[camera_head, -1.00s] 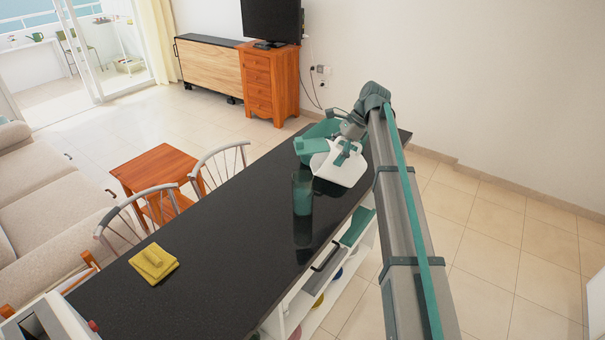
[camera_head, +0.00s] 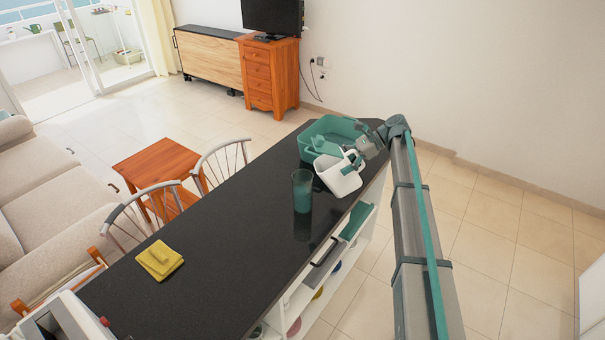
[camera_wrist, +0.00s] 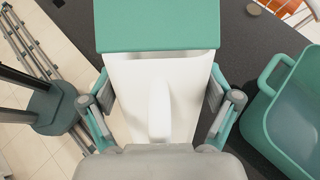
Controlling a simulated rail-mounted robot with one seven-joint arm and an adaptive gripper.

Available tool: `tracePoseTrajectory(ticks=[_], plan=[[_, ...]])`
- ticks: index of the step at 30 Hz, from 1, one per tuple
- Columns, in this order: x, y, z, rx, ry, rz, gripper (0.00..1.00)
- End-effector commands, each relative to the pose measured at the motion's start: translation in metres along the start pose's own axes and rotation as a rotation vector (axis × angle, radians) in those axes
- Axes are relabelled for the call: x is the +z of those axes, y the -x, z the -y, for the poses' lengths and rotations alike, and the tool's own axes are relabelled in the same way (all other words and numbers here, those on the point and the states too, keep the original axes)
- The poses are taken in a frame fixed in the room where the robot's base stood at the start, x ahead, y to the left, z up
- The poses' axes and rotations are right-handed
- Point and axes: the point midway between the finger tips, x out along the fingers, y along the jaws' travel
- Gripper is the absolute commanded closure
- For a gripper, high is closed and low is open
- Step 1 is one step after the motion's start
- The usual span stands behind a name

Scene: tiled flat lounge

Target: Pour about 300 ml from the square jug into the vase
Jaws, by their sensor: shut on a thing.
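The white square jug (camera_head: 340,177) is in my gripper (camera_head: 356,158) over the far part of the dark counter. It looks tilted in the head view; its exact height is unclear. In the wrist view the jug's white body and handle (camera_wrist: 159,110) fill the middle, with a flat teal part (camera_wrist: 157,25) at its far end. My gripper's fingers (camera_wrist: 160,103) are closed in on both sides of it. The vase (camera_head: 302,192), a clear teal cylinder, stands upright on the counter, left of the jug and apart from it. It looks teal inside below the rim; the exact level is unclear.
A teal basin (camera_head: 312,150) stands behind the jug at the counter's far end and on the right in the wrist view (camera_wrist: 262,110). A yellow cloth (camera_head: 160,262) lies at the near left. The counter's middle (camera_head: 235,235) is clear. Chairs (camera_head: 222,160) stand along its left side.

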Motion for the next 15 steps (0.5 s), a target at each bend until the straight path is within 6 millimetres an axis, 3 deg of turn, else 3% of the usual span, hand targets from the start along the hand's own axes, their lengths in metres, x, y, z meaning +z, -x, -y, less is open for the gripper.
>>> tracePoseTrajectory(ticks=[3, 15], plan=[[-0.016, 0.001, 0.001, -0.001, -0.002, 0.068, 0.82], [-0.047, 0.01, 0.002, 0.001, -0.001, 0.326, 0.82]])
